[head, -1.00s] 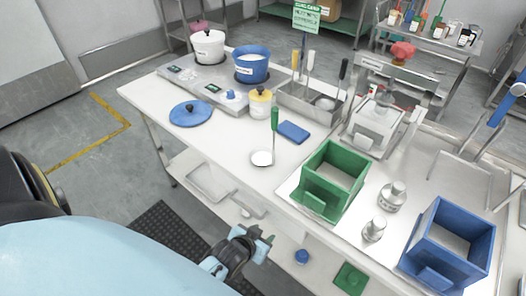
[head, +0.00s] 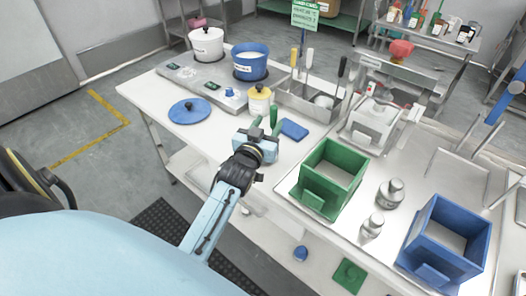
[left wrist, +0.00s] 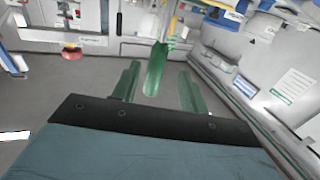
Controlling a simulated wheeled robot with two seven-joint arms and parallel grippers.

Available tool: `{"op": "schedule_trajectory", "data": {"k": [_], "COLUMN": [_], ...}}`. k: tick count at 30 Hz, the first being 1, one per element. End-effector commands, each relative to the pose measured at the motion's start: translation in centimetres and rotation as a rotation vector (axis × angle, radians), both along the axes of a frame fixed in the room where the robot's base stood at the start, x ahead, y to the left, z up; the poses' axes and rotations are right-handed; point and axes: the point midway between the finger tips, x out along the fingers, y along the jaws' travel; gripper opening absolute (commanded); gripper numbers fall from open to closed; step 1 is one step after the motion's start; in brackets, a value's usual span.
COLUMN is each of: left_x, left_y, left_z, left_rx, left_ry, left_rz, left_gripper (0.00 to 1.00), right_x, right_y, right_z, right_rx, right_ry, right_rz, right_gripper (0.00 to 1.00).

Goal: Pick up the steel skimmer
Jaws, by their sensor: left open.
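The steel skimmer has a green handle (head: 273,114), visible just past my left gripper in the head view. Its steel head is hidden behind the gripper there. My left gripper (head: 262,132) is open over the white table, at the near side of the handle. In the left wrist view the green handle (left wrist: 156,68) stands up between the two open fingers (left wrist: 158,88), apart from both as far as I can tell. The handle appears a little beyond the fingertips. My right gripper is not in view.
A blue sponge-like block (head: 293,130) lies right of the handle, and a yellow-lidded jar (head: 259,103) stands behind. A green bin (head: 330,178) stands to the right, with steel containers (head: 390,193) and a blue bin (head: 445,240) beyond. A blue lid (head: 190,110) lies left.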

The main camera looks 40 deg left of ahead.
Motion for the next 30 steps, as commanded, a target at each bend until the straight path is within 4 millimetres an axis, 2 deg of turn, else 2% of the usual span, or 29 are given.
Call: {"op": "schedule_trajectory", "data": {"k": [5, 13, 23, 30], "left_x": [1.2, 4.9, 5.5, 5.5], "left_y": [0.2, 0.6, 0.8, 0.8], "left_z": [0.1, 0.0, 0.0, 0.0], "left_rx": [0.000, 0.000, 0.000, 0.000], "left_ry": [0.000, 0.001, 0.001, 0.002], "left_rz": [0.000, 0.000, 0.000, 0.000], "left_gripper": [0.44, 0.44, 0.44, 0.12], "right_x": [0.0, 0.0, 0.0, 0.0], "right_y": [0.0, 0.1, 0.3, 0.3], "right_z": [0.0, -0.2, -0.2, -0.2], "right_rx": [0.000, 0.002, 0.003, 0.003], "right_ry": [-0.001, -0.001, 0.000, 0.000], "right_rz": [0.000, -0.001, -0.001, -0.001], "right_gripper": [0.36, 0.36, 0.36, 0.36]}}
